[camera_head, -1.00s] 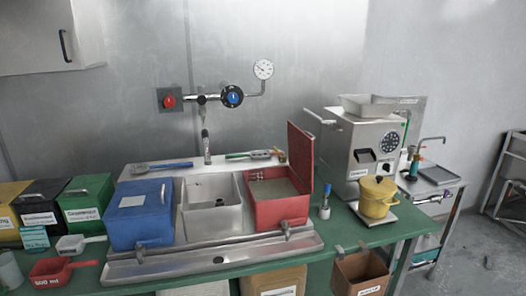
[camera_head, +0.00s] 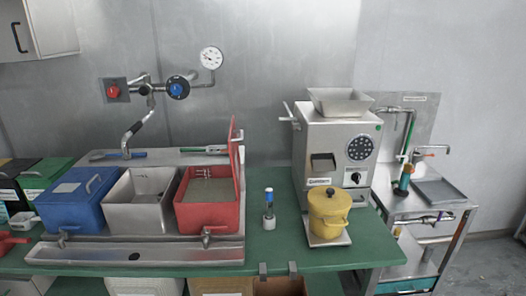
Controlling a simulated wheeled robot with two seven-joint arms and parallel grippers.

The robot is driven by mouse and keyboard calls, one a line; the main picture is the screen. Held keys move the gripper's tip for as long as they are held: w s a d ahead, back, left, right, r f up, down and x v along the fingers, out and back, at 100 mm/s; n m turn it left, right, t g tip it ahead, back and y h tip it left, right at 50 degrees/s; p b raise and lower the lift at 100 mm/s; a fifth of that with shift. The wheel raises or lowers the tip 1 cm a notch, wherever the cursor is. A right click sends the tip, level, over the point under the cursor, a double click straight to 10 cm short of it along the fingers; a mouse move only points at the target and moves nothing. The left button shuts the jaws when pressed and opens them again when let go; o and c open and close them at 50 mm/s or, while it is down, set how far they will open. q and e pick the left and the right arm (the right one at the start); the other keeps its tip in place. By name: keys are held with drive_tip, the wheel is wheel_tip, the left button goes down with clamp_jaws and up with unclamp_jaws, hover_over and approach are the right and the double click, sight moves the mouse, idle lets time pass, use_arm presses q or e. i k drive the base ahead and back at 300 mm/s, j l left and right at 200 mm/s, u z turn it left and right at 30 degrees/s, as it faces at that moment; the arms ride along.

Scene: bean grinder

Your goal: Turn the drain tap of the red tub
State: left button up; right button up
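The red tub (camera_head: 208,216) stands at the right end of the sink unit, with its red lid (camera_head: 235,160) raised upright at its right side. Greyish contents show inside it. Its small metal drain tap (camera_head: 207,237) sticks out low at the front of the tub, over the metal drip tray. The tap is too small to tell whether it is open or closed. Neither of my grippers shows in the head view.
A grey tub (camera_head: 139,224) and a closed blue tub (camera_head: 72,219) stand left of the red tub. A blue-capped bottle (camera_head: 269,212), a yellow pot (camera_head: 328,211) and a grinder (camera_head: 335,145) stand to the right. The metal drip tray (camera_head: 180,254) runs along the front.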

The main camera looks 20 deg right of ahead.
sight(205, 228)
drive_tip(key=l, duration=0.5)
drive_tip(key=k+l, duration=0.1)
drive_tip(key=l, duration=0.4)
drive_tip(key=i+j, duration=0.2)
drive_tip(key=i, duration=0.2)
drive_tip(key=i+j, duration=0.15)
drive_tip(key=i, duration=0.25)
drive_tip(key=i+j, duration=0.2)
drive_tip(key=i, duration=0.2)
